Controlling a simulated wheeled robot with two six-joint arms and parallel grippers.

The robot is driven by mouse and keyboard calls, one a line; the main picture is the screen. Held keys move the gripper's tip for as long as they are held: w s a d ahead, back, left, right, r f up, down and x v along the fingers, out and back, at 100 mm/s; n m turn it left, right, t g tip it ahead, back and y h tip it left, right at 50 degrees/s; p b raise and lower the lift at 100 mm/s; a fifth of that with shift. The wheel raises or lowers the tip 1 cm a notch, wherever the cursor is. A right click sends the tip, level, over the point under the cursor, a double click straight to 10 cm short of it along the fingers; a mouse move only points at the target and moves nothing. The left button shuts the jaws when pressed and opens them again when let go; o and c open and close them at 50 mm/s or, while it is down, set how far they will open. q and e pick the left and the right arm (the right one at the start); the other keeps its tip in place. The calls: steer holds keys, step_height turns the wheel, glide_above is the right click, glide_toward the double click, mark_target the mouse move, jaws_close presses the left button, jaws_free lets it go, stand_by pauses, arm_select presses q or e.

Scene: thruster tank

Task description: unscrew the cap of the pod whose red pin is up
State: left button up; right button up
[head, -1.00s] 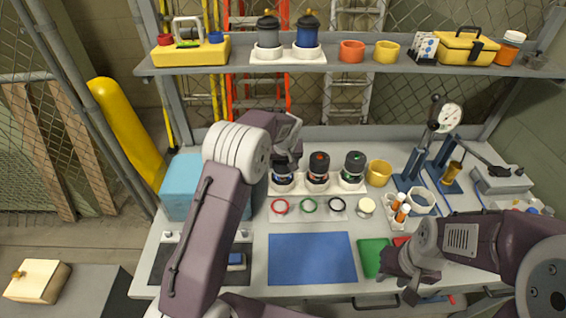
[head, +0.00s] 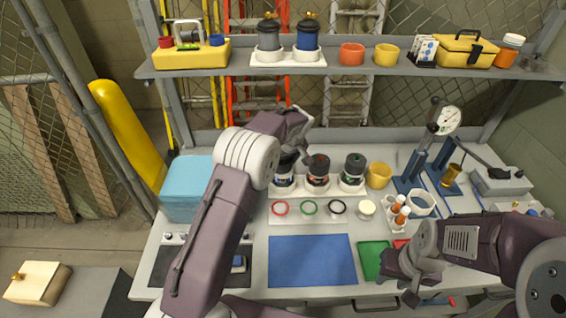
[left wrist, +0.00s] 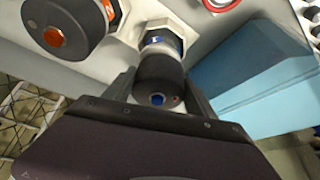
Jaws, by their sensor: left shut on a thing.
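Three black-capped pods stand in white holders on the bench: a blue-marked pod (head: 283,180), an orange-marked pod (head: 318,175) and a green-marked pod (head: 353,172). My left gripper (left wrist: 158,92) is shut on the black cap of the blue-marked pod, one finger on each side. In the left wrist view this cap (left wrist: 157,72) has a blue centre and a small reddish dot near its edge. The orange-marked pod's cap (left wrist: 62,25) also shows there. In the head view my left gripper partly hides the blue-marked pod's top. My right gripper (head: 402,285) hangs near the front edge; its fingers are unclear.
A light blue box (head: 188,190) stands left of the pods. A yellow cup (head: 379,175) and a gauge stand (head: 420,160) are to the right.

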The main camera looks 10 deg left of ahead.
arm_select(q)
steer(key=shift+d+r+p, duration=0.1)
steer(key=shift+r+p, duration=1.3)
steer(key=shift+r, duration=0.6)
steer(key=shift+w, duration=0.1)
